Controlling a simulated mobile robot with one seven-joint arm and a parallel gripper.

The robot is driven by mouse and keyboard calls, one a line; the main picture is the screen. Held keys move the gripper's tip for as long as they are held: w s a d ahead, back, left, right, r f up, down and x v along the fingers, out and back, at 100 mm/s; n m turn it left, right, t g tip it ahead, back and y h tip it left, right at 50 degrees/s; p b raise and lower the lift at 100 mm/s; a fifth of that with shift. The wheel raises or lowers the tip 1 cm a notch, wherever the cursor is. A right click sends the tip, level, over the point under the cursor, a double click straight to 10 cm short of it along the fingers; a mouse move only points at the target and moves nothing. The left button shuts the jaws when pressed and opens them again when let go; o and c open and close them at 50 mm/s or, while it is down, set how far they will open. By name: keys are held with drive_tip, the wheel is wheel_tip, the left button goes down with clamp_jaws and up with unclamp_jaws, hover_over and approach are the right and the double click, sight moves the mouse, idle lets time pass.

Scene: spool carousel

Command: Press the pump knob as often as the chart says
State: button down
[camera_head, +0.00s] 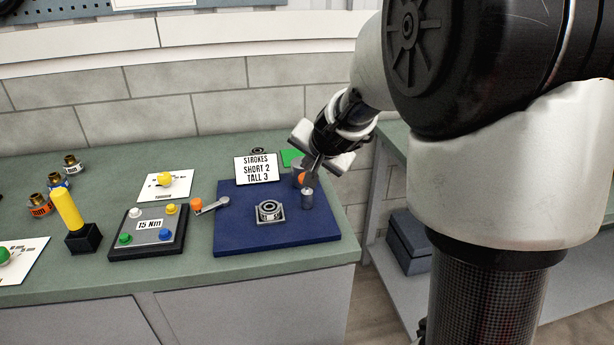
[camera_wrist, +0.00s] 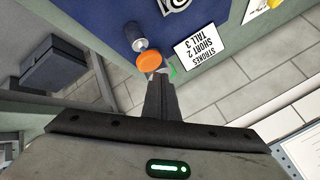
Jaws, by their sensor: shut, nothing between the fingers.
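The chart (camera_head: 256,168) is a white sign reading "STROKES SHORT 2 TALL 3"; it appears upside down in the wrist view (camera_wrist: 202,48). The orange pump knob (camera_wrist: 150,62) shows as a round disc just beyond my fingertips; in the head view it is mostly hidden behind my gripper. My gripper (camera_head: 314,172) is shut and empty, pointing down over the right back of the blue mat (camera_head: 232,228). Its fingers (camera_wrist: 160,84) overlap the knob's edge in the wrist view; I cannot tell whether they touch it. A small grey cylinder (camera_head: 307,198) stands beside the knob.
A bearing in a square holder (camera_head: 270,212) sits on the mat. An orange-ended lever (camera_head: 212,205) lies at its left edge. Further left are a button box marked 15 Nm (camera_head: 150,224), a yellow handle (camera_head: 67,210) and several brass fittings (camera_head: 38,205). A wall stands behind.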

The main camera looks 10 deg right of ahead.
drive_tip(key=shift+f+b, duration=0.45)
drive_tip(key=shift+b, duration=0.05)
drive_tip(key=shift+f+b, duration=1.3)
drive_tip(key=shift+b, duration=0.05)
idle(1.2)
idle(0.4)
drive_tip(key=shift+r+p, duration=1.55)
drive_tip(key=shift+r, duration=0.15)
drive_tip(key=shift+r, duration=0.1)
wheel_tip(320, 180, up, 5)
drive_tip(key=p, duration=0.4)
drive_tip(key=shift+p, duration=0.3)
idle(1.3)
